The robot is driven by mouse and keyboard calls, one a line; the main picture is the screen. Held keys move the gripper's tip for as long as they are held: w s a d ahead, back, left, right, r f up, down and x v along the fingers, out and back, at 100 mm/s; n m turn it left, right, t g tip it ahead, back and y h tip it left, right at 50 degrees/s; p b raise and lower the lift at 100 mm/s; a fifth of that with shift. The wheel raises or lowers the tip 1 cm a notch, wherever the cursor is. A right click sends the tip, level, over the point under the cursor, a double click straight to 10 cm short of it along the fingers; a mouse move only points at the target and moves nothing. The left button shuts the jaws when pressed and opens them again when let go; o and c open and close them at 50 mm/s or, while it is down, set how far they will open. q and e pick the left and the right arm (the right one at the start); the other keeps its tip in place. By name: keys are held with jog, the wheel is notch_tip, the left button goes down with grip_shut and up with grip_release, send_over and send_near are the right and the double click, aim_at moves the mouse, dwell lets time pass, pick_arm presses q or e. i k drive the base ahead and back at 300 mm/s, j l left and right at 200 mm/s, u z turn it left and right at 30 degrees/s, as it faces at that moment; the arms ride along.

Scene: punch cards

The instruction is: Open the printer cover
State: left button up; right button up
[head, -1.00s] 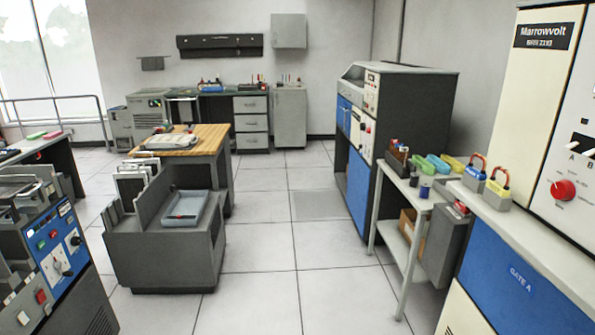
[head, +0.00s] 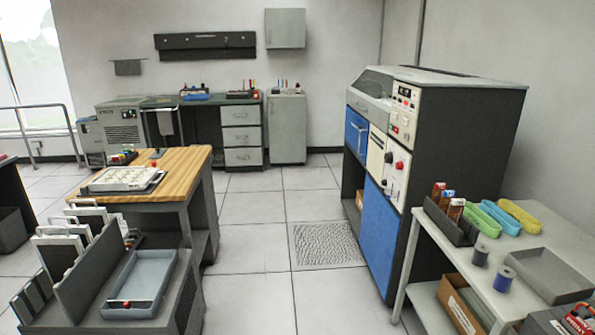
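A tall dark cabinet machine (head: 455,135), which looks like the printer, stands against the right side of the aisle in the head view. Its front has blue panels (head: 377,235), a cream panel with red knobs (head: 396,170) and a small control panel (head: 404,108) at the top. A grey sloped lid (head: 372,84) on its upper left looks like the cover and seems closed. Neither of my grippers is in view.
A side table (head: 560,240) with bins and spools stands in front of the machine at right. A grey card rack (head: 95,270) and wood-topped table (head: 185,165) stand at left. The tiled aisle between is clear, with a floor grate (head: 325,244).

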aim_at(362, 93)
jog(key=i, duration=2.05)
